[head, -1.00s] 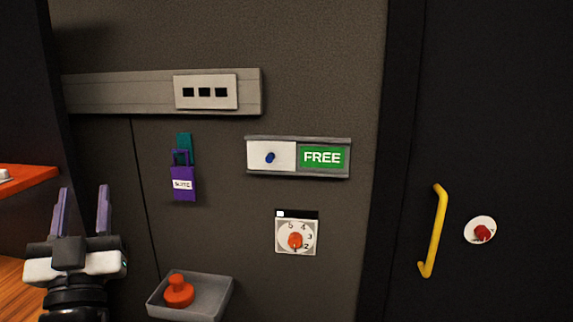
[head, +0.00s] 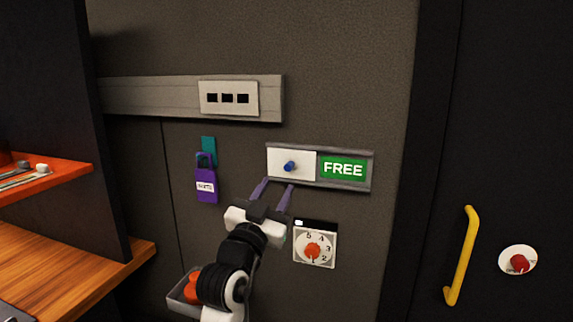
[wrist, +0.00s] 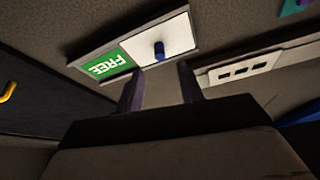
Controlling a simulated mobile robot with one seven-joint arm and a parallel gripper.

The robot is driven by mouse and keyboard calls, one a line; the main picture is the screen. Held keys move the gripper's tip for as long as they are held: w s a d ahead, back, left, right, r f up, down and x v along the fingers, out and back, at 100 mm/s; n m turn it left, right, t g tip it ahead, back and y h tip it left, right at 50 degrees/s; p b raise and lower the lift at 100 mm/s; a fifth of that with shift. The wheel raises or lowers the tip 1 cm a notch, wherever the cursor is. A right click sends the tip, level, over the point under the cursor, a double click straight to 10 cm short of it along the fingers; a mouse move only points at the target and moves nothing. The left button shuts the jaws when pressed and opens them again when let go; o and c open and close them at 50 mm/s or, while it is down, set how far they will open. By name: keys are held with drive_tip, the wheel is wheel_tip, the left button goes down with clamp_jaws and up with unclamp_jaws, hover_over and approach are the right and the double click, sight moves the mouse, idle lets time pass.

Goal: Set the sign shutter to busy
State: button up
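The sign (head: 343,168) on the wall shows a green field reading FREE on its right side. A white shutter plate (head: 305,160) with a blue knob (head: 289,166) covers the left side of its grey frame. My gripper (head: 275,184) is open and empty, with its purple fingers pointing up just below the shutter and knob. In the wrist view the blue knob (wrist: 159,49) stands out from the white plate ahead of the fingertips, apart from them. My gripper (wrist: 160,80) shows open there too.
A dial (head: 314,249) with a red knob is below the sign. A purple padlock (head: 206,187) hangs to the left. A grey rail (head: 140,96) with a socket plate (head: 229,98) is above. A yellow handle (head: 462,255) is on the right. A red button in a tray (head: 177,300) is below.

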sight(286, 170)
drive_tip(key=p+x, duration=0.1)
drive_tip(key=x, duration=0.4)
drive_tip(key=shift+s+r, duration=0.1)
drive_tip(key=shift+w+d+r+p, duration=0.1)
drive_tip(key=shift+w+d+p, duration=0.15)
drive_tip(key=shift+w+p, duration=0.3)
drive_tip(key=shift+w, duration=0.1)
clamp_jaws()
